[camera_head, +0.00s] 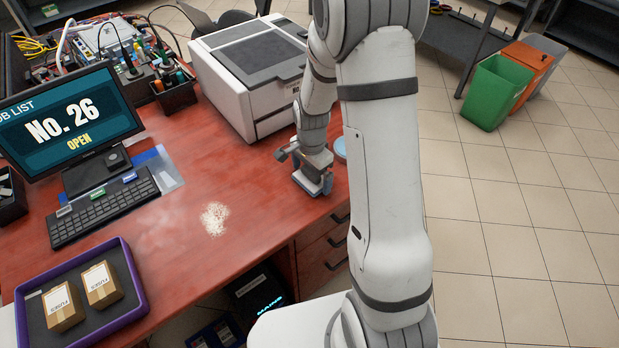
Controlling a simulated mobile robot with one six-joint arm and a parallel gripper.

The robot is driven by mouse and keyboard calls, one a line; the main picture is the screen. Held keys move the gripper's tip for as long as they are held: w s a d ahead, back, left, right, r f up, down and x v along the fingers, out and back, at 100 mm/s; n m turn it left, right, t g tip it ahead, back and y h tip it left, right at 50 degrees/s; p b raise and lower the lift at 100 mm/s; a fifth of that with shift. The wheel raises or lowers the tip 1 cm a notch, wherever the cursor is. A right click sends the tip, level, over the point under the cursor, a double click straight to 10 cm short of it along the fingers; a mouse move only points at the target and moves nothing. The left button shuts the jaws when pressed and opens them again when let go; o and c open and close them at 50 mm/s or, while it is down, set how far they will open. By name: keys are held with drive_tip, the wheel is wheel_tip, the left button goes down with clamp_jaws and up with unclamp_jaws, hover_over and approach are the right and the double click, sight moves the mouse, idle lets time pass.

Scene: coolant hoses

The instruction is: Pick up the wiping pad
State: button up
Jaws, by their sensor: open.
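My gripper (308,172) is at the right edge of the red desk, pointing down, with its jaws open. A flat blue-grey piece (316,187) shows right at the fingertips, low over the desk top. It looks like the wiping pad, but it blends with the fingers, and I cannot tell whether it lies between them or touches them. A pale patch of crumbs or powder (214,218) lies on the desk to the left of my gripper, with a faint smear beside it.
A white printer (240,95) stands just behind my gripper. A light blue round thing (341,148) is partly hidden by my arm. A monitor (75,125), a keyboard (105,205) and a purple-rimmed tray (137,290) with two boxes are at left. The desk middle is mostly clear.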

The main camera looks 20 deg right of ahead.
sight(311, 172)
drive_tip(key=shift+c, duration=0.2)
drive_tip(key=c, duration=0.8)
wheel_tip(311, 172, up, 10)
idle(0.3)
drive_tip(key=o, duration=0.4)
drive_tip(key=shift+c, duration=1.3)
drive_tip(key=shift+s, duration=0.1)
